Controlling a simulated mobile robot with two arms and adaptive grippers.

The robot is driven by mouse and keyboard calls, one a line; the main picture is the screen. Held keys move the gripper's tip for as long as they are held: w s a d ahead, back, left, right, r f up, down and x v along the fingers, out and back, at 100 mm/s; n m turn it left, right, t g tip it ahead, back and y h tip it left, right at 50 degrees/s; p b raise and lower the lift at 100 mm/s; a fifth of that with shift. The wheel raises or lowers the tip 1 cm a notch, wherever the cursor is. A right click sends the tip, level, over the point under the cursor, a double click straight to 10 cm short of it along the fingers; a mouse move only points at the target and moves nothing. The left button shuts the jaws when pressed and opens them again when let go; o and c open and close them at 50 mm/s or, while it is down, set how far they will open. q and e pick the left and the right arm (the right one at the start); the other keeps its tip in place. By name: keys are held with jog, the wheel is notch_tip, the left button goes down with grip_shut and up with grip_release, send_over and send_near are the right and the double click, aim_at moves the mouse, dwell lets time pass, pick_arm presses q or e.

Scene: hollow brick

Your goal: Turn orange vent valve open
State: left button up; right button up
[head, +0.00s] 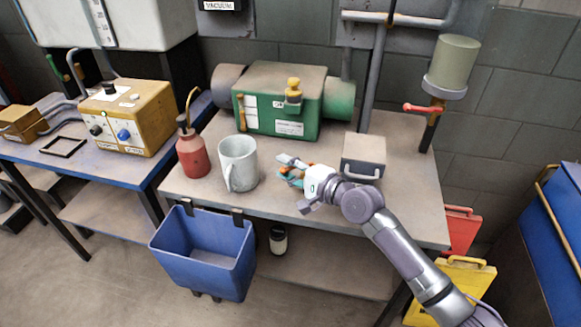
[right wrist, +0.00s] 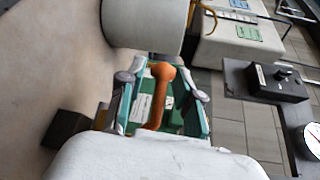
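An orange lever with a rounded end (right wrist: 160,95) stands between the fingers of my right gripper (right wrist: 160,93) in the right wrist view. Gaps show on both sides of it, so the fingers are open around it. Its base is hidden behind my wrist housing. In the head view my right gripper (head: 284,166) is low over the bench, in front of the green machine and right of the grey mug, with a little orange at its fingers. The green machine (head: 262,118) carries an orange upright handle (head: 241,112) and a yellow-orange fitting (head: 293,90). My left gripper is out of view.
The grey mug (head: 238,160) and a red oil can (head: 192,152) stand left of my gripper. A grey box (head: 363,157) stands close on the right. A red valve handle (head: 424,108) is farther right. A blue bin (head: 205,255) hangs at the bench's front.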

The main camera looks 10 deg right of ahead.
jog(key=shift+d, duration=0.15)
jog(key=shift+s+d, duration=0.1)
jog(key=shift+d, duration=0.1)
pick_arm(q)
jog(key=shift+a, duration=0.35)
pick_arm(e)
jog(key=v, duration=1.1)
jog(key=shift+s, duration=0.35)
jog(key=shift+a, duration=0.15)
